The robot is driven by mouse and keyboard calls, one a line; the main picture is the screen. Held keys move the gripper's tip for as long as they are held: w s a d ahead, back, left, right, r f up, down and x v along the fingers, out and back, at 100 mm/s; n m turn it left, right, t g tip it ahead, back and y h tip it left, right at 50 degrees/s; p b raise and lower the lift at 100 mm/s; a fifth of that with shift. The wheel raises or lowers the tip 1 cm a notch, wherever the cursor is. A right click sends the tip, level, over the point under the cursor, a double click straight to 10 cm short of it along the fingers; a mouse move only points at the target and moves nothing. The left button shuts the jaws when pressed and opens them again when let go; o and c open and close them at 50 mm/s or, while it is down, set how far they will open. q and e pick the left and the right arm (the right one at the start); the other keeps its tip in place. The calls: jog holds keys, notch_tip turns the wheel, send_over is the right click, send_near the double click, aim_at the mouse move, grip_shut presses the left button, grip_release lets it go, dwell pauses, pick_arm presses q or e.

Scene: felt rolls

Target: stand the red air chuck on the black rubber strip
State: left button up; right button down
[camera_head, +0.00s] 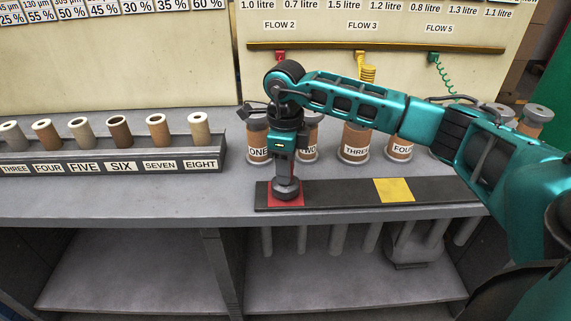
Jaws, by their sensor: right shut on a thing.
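The black rubber strip (342,192) lies along the front of the grey bench. It bears a red square (298,201) near its left end and a yellow square (394,190) right of centre. My right gripper (286,178) points down over the red square, shut on a dark grey, round-ended piece (286,191), which I take to be the air chuck. Its lower end is at the red square; I cannot tell whether it touches. The gripper hides most of it, and no red shows on it. My left gripper is out of view.
A labelled rack (110,158) of tubes stands at left. A rail on the back board carries a red holder (280,56), a yellow coil (367,72) and a green coil (445,78). The strip's right part is clear.

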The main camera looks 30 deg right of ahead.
jog(key=shift+f+b, duration=0.35)
jog(key=shift+f, duration=0.1)
dwell(0.5)
jog(key=c, duration=1)
grip_release()
jog(key=o, duration=0.3)
jog(key=shift+s+f, duration=0.1)
notch_tip(320, 180, up, 13)
jog(key=shift+f, duration=0.1)
